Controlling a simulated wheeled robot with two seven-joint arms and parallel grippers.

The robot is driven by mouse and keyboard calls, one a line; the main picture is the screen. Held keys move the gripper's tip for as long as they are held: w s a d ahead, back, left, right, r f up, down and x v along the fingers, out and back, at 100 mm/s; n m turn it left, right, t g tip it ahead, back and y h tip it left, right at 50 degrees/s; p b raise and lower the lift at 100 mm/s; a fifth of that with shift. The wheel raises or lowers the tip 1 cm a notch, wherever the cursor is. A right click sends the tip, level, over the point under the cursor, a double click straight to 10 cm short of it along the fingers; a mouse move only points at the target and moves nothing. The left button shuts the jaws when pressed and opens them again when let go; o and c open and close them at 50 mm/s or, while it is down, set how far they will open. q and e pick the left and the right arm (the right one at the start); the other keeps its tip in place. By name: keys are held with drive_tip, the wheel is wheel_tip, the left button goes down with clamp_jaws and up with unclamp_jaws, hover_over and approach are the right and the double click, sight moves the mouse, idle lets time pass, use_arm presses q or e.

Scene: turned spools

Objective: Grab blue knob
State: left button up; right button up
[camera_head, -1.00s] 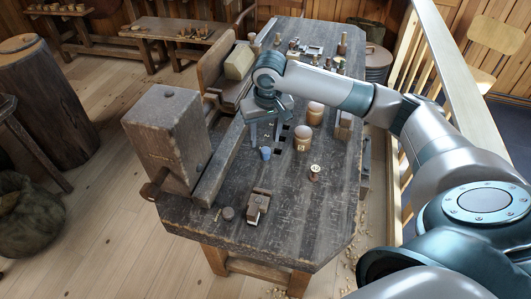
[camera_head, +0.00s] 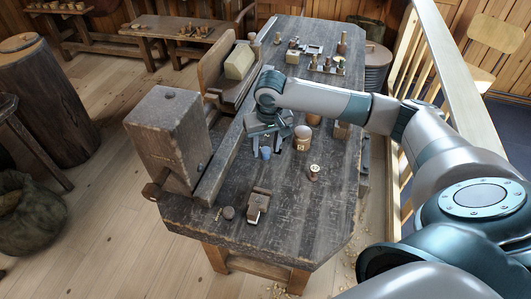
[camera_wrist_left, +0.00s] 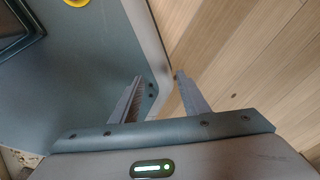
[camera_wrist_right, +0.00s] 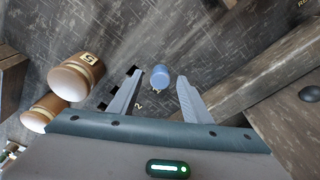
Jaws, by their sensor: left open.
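The blue knob (camera_head: 265,153) is a small cylinder standing on the dark wooden bench (camera_head: 318,215), near the long wooden rail. In the right wrist view the blue knob (camera_wrist_right: 160,77) shows between and just beyond the two fingertips. My right gripper (camera_head: 266,146) is over the bench at the knob; in its wrist view the right gripper (camera_wrist_right: 162,88) has its fingers apart with nothing between them that I can see held. My left gripper (camera_wrist_left: 158,76) is open and empty, with floor boards and a part of my own body in its view; it is not in the head view.
A turned wooden spool (camera_head: 302,140) stands right of the knob; the right wrist view shows two such spools. A smaller spool (camera_head: 314,172) and a small wooden clamp (camera_head: 259,203) are nearer the front. A large wooden block (camera_head: 166,135) and the rail (camera_head: 222,170) border the left.

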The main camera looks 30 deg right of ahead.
sight(265, 148)
use_arm(q)
drive_tip(key=shift+s, duration=0.15)
use_arm(e)
drive_tip(key=c, duration=0.9)
drive_tip(key=shift+c, duration=0.2)
drive_tip(key=shift+r, duration=0.1)
drive_tip(key=shift+r, duration=0.5)
wheel_tip(265, 148, up, 2)
drive_tip(key=shift+w+r+b, duration=0.1)
drive_tip(key=shift+b, duration=0.45)
use_arm(q)
drive_tip(key=w+d+t+h+b, duration=0.1)
drive_tip(key=w+d+t+b, duration=0.2)
drive_tip(key=w, duration=1)
drive_tip(key=shift+w+d+r+t, duration=0.35)
drive_tip(key=shift+d+r+t, duration=0.1)
drive_tip(key=shift+d, duration=0.8)
use_arm(e)
drive_tip(key=w+d+r, duration=0.7)
drive_tip(key=d, duration=0.2)
drive_tip(key=shift+w+r, duration=0.15)
drive_tip(key=shift+r, duration=0.15)
